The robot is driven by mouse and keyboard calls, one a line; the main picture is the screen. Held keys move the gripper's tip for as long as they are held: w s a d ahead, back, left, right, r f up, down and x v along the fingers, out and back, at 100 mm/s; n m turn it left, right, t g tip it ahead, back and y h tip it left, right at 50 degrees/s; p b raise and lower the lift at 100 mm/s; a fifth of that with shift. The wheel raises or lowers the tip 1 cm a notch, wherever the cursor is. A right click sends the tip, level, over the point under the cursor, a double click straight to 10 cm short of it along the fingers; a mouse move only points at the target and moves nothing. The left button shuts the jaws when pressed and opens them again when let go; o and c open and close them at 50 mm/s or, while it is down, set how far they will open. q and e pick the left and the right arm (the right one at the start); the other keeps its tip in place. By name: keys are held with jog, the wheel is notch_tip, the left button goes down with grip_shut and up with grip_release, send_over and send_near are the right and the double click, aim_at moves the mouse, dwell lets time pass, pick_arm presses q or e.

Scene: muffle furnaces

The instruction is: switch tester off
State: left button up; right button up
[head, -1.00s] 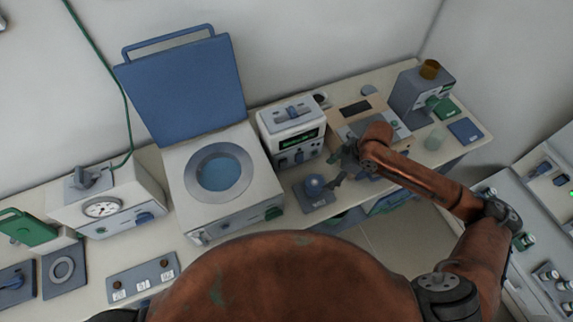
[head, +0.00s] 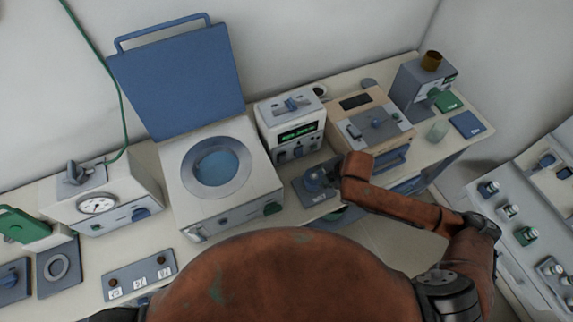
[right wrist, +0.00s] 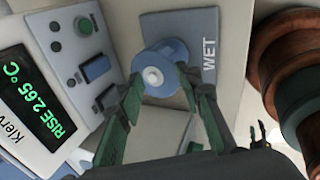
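A white box with a lit green display (head: 298,132) stands at the back middle of the bench. No label marks it as the tester. My right gripper (right wrist: 163,85) is open. Its fingers straddle the blue round piece (right wrist: 158,62) with a white centre, on a grey plate (right wrist: 205,45) marked "WET"; contact is unclear. In the head view my right gripper (head: 335,178) is partly hidden. My left gripper is not in view.
A box with a raised blue lid (head: 178,80) stands to the left. A wooden-topped unit (head: 350,112) is right of the display box. A white gauge box (head: 130,195) is at far left. A side panel (head: 515,205) with several knobs is at right.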

jog(key=a+n+t, duration=0.1)
jog(key=n, duration=0.1)
jog(key=s+a+n+t+b, duration=0.1)
jog(key=n, duration=0.1)
jog(key=a+n+t, duration=0.1)
jog(key=a+n, duration=0.1)
jog(key=shift+s+n+b, duration=0.3)
jog(key=shift+b, duration=0.1)
jog(key=c, duration=0.6)
jog(key=shift+s+a+r+n+t, duration=0.1)
jog(key=shift+a+r+n+t, duration=0.15)
jog(key=shift+n, duration=0.45)
jog(key=shift+c, duration=1)
jog(key=n, duration=0.1)
jog(key=a+n+b, duration=0.1)
jog(key=n+t, duration=0.1)
jog(key=shift+s+a+r+n, duration=0.2)
jog(key=shift+s+r+n, duration=0.1)
jog(key=shift+r, duration=0.1)
grip_shut()
jog(key=shift+s+a+r+n+t+y+b, duration=0.15)
jog(key=shift+s+a+r+n+t+b, duration=0.1)
jog(key=shift+n, duration=0.6)
jog(key=shift+s+a+r+n+t+y+b, duration=0.1)
jog(key=shift+a+r+n+t+b, duration=0.15)
jog(key=shift+n, duration=0.55)
jog(key=shift+s+a+r+n+t+y+b, duration=0.2)
jog(key=shift+a+r+n, duration=0.1)
jog(key=shift+n, duration=0.55)
